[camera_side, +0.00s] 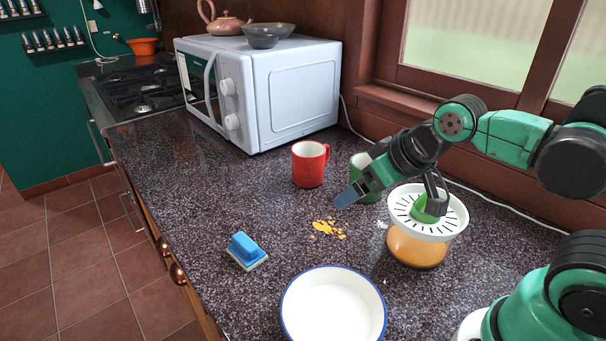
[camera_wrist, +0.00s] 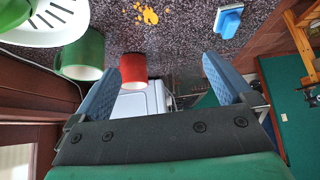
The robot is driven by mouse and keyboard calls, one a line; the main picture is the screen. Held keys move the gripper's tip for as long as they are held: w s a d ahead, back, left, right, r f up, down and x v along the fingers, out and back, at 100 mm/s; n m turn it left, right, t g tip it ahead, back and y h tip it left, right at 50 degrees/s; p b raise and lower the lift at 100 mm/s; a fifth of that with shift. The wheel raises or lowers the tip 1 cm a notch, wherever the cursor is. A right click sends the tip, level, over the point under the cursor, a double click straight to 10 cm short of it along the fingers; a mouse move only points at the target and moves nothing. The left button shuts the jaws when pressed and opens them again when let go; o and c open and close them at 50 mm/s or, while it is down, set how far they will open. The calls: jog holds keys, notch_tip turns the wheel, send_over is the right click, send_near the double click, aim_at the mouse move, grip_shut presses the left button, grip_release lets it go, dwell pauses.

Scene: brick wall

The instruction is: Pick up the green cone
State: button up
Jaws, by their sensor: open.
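The green cone (camera_side: 421,208) sits upright on the white slotted top of the juicer, above a container of orange juice. In the side view a dark part of my arm partly covers it. In the wrist view the green cone (camera_wrist: 14,13) is cut off at the top left corner. My gripper (camera_side: 348,197) is in the air to the left of the juicer, pointing down and left. Its blue fingers are spread wide with nothing between them, as the wrist view also shows (camera_wrist: 164,60). The gripper is apart from the cone.
A green mug (camera_side: 360,163) stands behind my gripper, partly hidden. A red mug (camera_side: 307,166) stands to its left. A white bowl (camera_side: 333,308), blue sponge brush (camera_side: 245,250) and orange spill (camera_side: 328,229) are on the dark counter. A microwave (camera_side: 295,95) stands behind.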

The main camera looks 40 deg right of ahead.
dwell(0.5)
jog(key=d+g, duration=0.1)
jog(key=d, duration=0.1)
jog(key=s+d+n+g, duration=0.1)
jog(key=d, duration=0.1)
jog(key=d+n+g+h, duration=0.1)
jog(key=d, duration=0.1)
jog(key=shift+s+f+g, duration=0.1)
jog(key=shift+s+g, duration=0.2)
jog(key=shift+s, duration=0.1)
jog(key=s+d+n+g, duration=0.1)
jog(key=s+d+g, duration=0.1)
jog(key=d, duration=0.1)
jog(key=s+d+n+g, duration=0.1)
jog(key=shift+s+d+n+y, duration=0.1)
jog(key=shift+d+n+y, duration=0.2)
jog(key=shift+y, duration=0.1)
jog(key=shift+s+d+g, duration=0.1)
jog(key=shift+s+g, duration=0.05)
jog(key=shift+g, duration=0.15)
jog(key=shift+f, duration=2.6)
jog(key=c, duration=1.3)
jog(key=shift+r, duration=0.15)
